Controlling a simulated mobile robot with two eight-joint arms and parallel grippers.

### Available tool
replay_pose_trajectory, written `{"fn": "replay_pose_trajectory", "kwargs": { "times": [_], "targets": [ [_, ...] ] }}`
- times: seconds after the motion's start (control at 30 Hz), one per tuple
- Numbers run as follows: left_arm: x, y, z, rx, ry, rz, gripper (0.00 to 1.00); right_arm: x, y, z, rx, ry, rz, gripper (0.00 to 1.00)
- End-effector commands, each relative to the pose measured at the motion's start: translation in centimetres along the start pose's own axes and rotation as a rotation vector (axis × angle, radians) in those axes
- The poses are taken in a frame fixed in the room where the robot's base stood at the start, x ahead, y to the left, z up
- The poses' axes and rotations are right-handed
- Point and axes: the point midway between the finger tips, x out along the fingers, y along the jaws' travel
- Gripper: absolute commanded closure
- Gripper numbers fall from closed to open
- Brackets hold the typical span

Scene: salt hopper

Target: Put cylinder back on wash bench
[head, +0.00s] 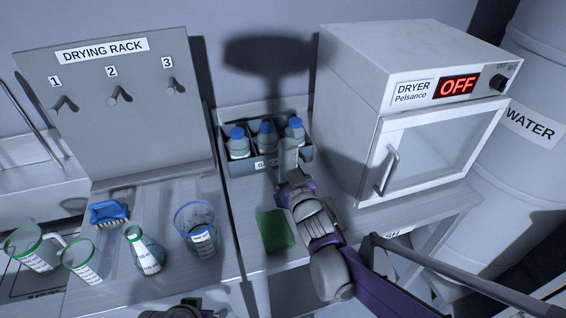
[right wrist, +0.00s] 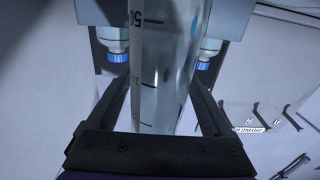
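A clear graduated cylinder (right wrist: 165,70) with dark scale marks stands between the fingers of my right gripper (right wrist: 163,85), which look closed on its sides. In the head view the cylinder (head: 289,156) is narrow and roughly upright, just in front of the bottle bin; my right gripper (head: 287,180) is at its lower part. I cannot tell whether its base touches anything. The bench (head: 347,222) under the dryer has a front label, partly hidden, ending in "SH". A dark part of my left gripper (head: 186,309) shows at the bottom edge; its fingers are unclear.
A grey bin (head: 268,163) holds blue-capped bottles behind the cylinder. A green sponge (head: 273,230) lies in front. The dryer (head: 415,100), reading OFF, stands right. On the left are the drying rack (head: 115,110), a blue brush (head: 108,212), beakers (head: 197,225) and a flask (head: 145,252).

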Motion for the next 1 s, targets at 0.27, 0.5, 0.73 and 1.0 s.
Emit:
{"fn": "replay_pose_trajectory", "kwargs": {
  "times": [0.27,0.5,0.73,1.0],
  "targets": [
    [-0.1,0.0,-0.1,0.0,0.0,0.0,0.14,-0.7,0.0,0.0,-0.001,0.0,0.0,0.16],
    [0.3,0.0,0.2,0.0,-0.001,0.0,0.14,-5.3,-0.5,0.3,0.0,-0.001,-0.001,0.16],
    [0.3,0.0,0.2,0.0,-0.001,0.0,0.14,-9.3,-0.5,0.2,-0.001,0.0,0.0,0.16],
    [0.3,0.0,0.2,0.0,-0.001,0.0,0.14,-10.8,-0.5,0.2,0.0,0.0,0.0,0.16]
  ]
}}
